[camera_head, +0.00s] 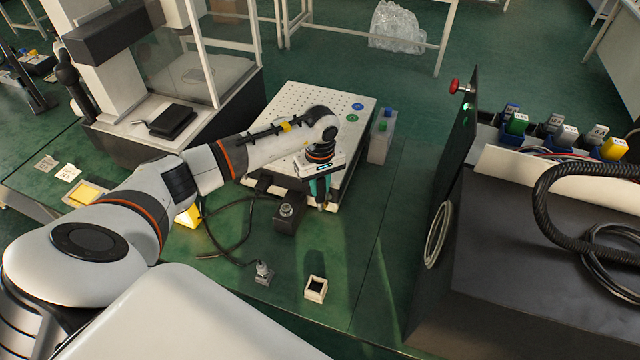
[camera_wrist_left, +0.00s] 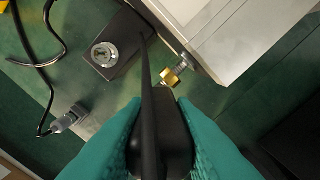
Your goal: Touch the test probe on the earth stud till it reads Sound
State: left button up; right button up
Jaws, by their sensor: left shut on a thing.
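My left gripper (camera_head: 321,192) is shut on a dark test probe, beside the front edge of the perforated plate. In the left wrist view the teal fingers hold the black probe body (camera_wrist_left: 165,140), whose long thin shaft runs up the picture. A brass and steel threaded stud (camera_wrist_left: 174,76), which looks like the earth stud, sticks out of the plate's side, just right of the shaft. I cannot tell whether probe and stud touch. In the head view the gripper area hides the stud. No reading of Sound is legible. My right gripper is not in view.
A black box with a round metal fitting (camera_head: 286,211) sits left of the gripper. A cable runs to a small plug (camera_head: 263,271). A small white-rimmed block (camera_head: 316,289) lies in front. A dark panel with a red button (camera_head: 456,86) stands right.

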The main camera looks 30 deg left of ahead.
pick_arm(q)
jog(key=shift+f+b, duration=0.35)
dwell(0.4)
dwell(0.8)
dwell(1.4)
jog(key=shift+r, duration=0.15)
jog(key=shift+r+p, duration=1.65)
jog(key=shift+r, duration=1.7)
